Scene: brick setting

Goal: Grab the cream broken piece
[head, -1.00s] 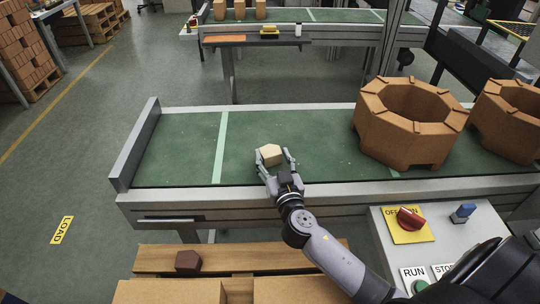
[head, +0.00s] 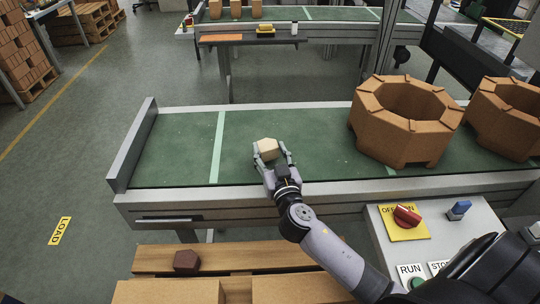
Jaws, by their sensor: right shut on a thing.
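The cream broken piece (head: 267,146) is a small pale block on the green conveyor belt (head: 300,133), left of the large brick rings. My right gripper (head: 267,153) reaches in from the lower right and is shut on the piece, with a finger on either side of it. I cannot tell whether the piece still touches the belt. My left gripper is not in the head view.
Two octagonal brick rings (head: 400,128) stand on the belt at the right. A control panel (head: 455,235) with a red switch sits at the lower right. A dark red-brown piece (head: 186,260) lies on a wooden pallet (head: 230,257) in front. The left belt is clear.

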